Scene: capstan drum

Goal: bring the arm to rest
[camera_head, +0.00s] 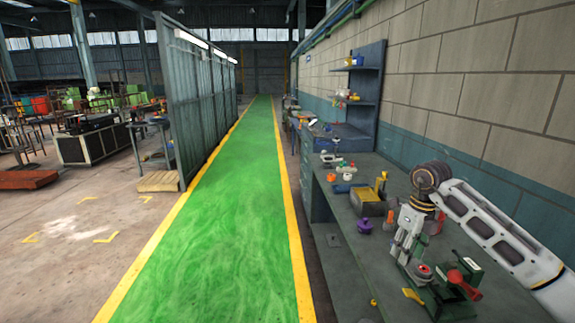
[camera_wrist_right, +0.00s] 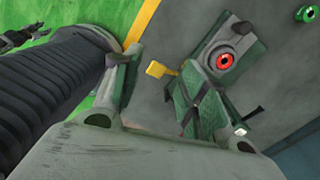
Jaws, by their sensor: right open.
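My right gripper (camera_head: 403,250) hangs from the white arm at the right, over the bench near its front edge. It is open; its fingers also show in the wrist view (camera_wrist_right: 180,95), with nothing seen held between them. A green fixture (camera_head: 450,290) with a red-ended handle (camera_head: 457,276) stands on the bench just beside and below the gripper. A grey disc with a red centre (camera_head: 424,271) is close under the fingers; a red ring (camera_wrist_right: 222,61) shows in the wrist view. Whether gripper and fixture touch, I cannot tell. My left gripper is not in the head view.
The grey workbench (camera_head: 345,262) runs along the block wall. A purple pot (camera_head: 364,225), a yellow-handled box (camera_head: 369,203) and several small parts stand farther back. A yellow tab (camera_head: 412,296) sticks out by the fixture. The green walkway (camera_head: 225,220) is clear.

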